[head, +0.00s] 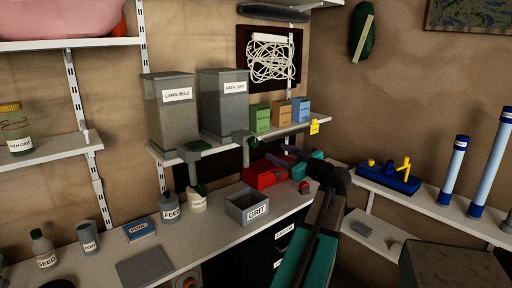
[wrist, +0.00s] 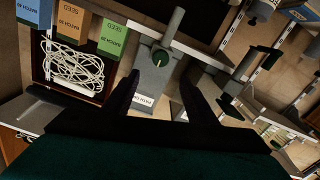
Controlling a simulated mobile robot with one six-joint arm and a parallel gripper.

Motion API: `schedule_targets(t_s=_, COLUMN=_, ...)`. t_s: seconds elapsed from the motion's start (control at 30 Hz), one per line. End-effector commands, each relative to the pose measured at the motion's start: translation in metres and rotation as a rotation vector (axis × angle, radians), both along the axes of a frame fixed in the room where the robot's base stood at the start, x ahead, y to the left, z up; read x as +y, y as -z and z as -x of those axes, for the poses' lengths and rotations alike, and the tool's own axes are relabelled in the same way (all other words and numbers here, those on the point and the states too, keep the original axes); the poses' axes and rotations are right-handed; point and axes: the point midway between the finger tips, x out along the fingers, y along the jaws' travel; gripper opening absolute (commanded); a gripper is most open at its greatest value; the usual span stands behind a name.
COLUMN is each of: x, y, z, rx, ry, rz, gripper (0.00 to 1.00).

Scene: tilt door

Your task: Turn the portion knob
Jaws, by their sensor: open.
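The path grit dispenser (head: 222,105) stands on the wall shelf, right of the lawn seed dispenser (head: 170,110). A grey chute (head: 245,155) hangs below it. The wrist view, which is upside down, shows the grey dispenser body (wrist: 155,75) with a round dark green knob (wrist: 160,58) on its face. My gripper (wrist: 160,78) is open and empty, its dark fingers on either side of the dispenser in that view. The knob shows just beyond the fingertips, apparently untouched. In the head view my gripper (head: 277,154) is right of the chute.
A grey tray marked GRIT (head: 258,212) sits on the bench below the chute. A red box (head: 265,175) lies behind my arm. Green (head: 260,118), orange and blue seed boxes stand on the shelf beside the dispenser. A white bottle and a FEED container stand left of the tray.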

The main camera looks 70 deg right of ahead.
Motion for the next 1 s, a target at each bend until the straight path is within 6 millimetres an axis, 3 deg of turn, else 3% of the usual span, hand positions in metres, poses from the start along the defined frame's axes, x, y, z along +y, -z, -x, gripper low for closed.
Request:
schedule_targets(t_s=0.47, x=-0.009, y=-0.001, z=-0.015, rx=0.001, ry=-0.005, rz=-0.002, gripper=0.52)
schedule_targets(t_s=1.0, x=-0.049, y=-0.001, z=-0.078, rx=0.000, ry=-0.007, rz=-0.002, gripper=0.52)
